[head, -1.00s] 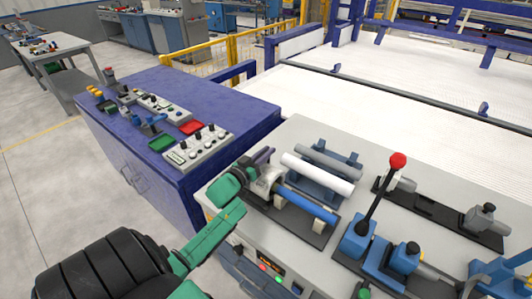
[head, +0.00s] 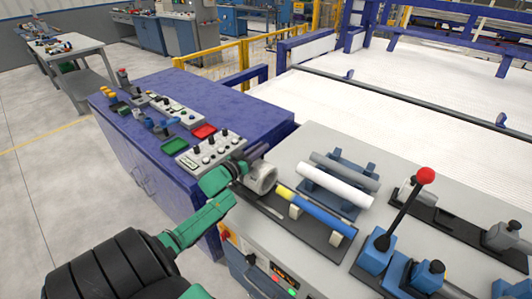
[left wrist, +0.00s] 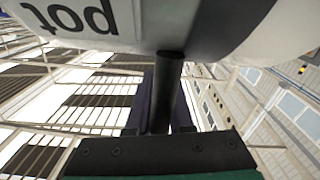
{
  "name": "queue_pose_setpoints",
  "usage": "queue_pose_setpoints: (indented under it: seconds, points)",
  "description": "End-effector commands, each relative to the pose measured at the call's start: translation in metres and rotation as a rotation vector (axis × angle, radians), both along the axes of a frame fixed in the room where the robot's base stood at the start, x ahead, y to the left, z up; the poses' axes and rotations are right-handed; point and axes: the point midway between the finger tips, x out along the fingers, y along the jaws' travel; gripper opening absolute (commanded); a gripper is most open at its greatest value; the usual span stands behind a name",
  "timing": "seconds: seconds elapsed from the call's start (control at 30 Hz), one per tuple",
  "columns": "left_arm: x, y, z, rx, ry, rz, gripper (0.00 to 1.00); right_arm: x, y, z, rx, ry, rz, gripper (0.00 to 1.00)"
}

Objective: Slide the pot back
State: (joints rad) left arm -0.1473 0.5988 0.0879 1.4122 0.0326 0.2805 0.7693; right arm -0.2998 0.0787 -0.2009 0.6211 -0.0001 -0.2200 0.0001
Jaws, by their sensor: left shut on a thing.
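The pot (head: 263,179) is a short grey-white cylinder at the left end of a black base plate (head: 330,242) on the grey bench. My left gripper (head: 248,162) is at the pot's left side, shut on its dark post. In the left wrist view the pot (left wrist: 225,25) fills the top, with the upside-down word "pot" on it. The post (left wrist: 168,85) stands between the fingers. A blue pipe (head: 322,217) with a yellow end (head: 286,193) lies on supports to the pot's right, with a gap between them. My right gripper is not in view.
A blue rack (head: 335,193) with a white pipe (head: 335,185) and a grey pipe (head: 345,171) stands behind. A red-knobbed lever (head: 403,215) rises at right. A purple cabinet (head: 190,100) with control panels stands at left.

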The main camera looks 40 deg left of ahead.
Motion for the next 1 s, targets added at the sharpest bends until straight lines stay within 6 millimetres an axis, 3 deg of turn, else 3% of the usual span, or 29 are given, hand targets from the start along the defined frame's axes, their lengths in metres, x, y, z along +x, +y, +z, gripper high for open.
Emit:
queue_pose_setpoints:
  seconds: [0.03,0.27,0.3,0.37,0.77,1.0]
  points:
    - [-0.002,0.011,-0.001,0.000,0.007,0.021,0.00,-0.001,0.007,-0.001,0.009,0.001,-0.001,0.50]
    - [-0.002,0.011,0.000,0.000,0.006,0.021,0.00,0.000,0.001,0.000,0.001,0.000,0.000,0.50]
    - [-0.002,0.011,0.000,0.000,0.005,0.021,0.22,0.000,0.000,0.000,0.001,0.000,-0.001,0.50]
    - [-0.002,0.011,0.000,0.000,0.006,0.020,0.45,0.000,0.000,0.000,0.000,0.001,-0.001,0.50]
    - [-0.007,0.008,-0.003,-0.001,0.009,0.015,0.46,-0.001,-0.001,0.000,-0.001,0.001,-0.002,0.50]
    - [-0.044,0.007,-0.005,-0.002,0.011,0.016,0.46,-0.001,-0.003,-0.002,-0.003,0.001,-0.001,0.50]
